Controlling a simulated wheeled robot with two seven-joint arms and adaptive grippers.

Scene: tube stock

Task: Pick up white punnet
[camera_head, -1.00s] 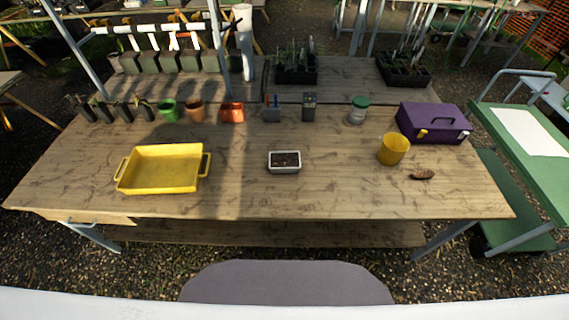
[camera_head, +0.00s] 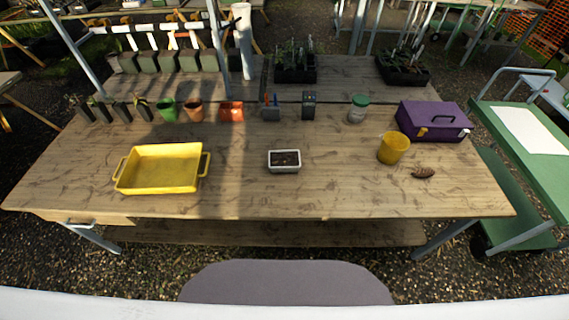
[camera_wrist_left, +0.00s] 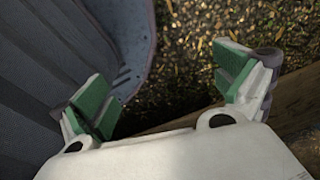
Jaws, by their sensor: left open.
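The white punnet (camera_head: 284,168) is a small rectangular tray with dark soil in it. It stands upright on the middle of the wooden bench (camera_head: 330,190) in the head view. My left gripper (camera_wrist_left: 165,105) shows only in its wrist view, with its two green-padded fingers spread wide and nothing between them. Behind the fingers are gravelly ground and a strip of wood; the punnet is not in that view. My right gripper is not in either view.
A yellow tray (camera_head: 160,187) lies left of the punnet and a yellow pot (camera_head: 393,148) right of it, beside a brown cone-like object (camera_head: 423,173). A purple toolbox (camera_head: 434,121) and a row of pots stand behind. The bench around the punnet is clear.

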